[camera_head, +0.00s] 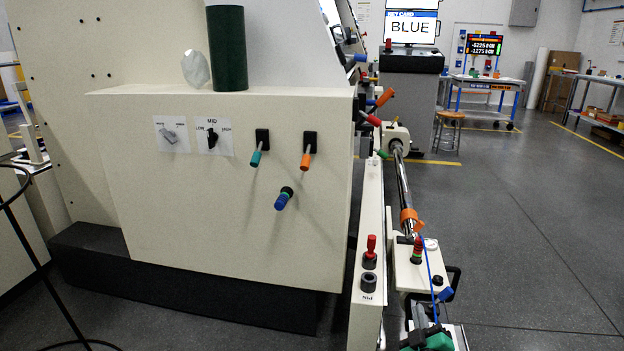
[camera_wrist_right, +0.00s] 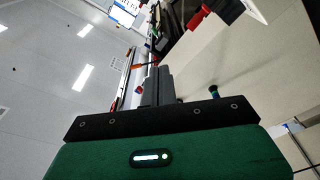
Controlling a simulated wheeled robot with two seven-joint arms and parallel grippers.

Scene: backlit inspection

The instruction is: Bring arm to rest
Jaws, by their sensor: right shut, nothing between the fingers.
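My right gripper (camera_head: 420,314) shows at the bottom edge of the head view, right of centre, with a green body and grey fingers, partly cut off by the frame. In the right wrist view its fingers (camera_wrist_right: 156,86) are together with nothing between them, beyond the black bar and green housing. It is close to the front of a large cream machine (camera_head: 230,230), by the carriage end; I cannot tell whether it touches anything. My left gripper is in neither view.
The machine's panel has a teal-tipped lever (camera_head: 256,157), an orange-tipped lever (camera_head: 307,160) and a blue knob (camera_head: 284,198). A dark green cylinder (camera_head: 228,48) stands on top. A red knob (camera_head: 371,247) stands on the narrow ledge. Open floor (camera_head: 520,220) lies to the right.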

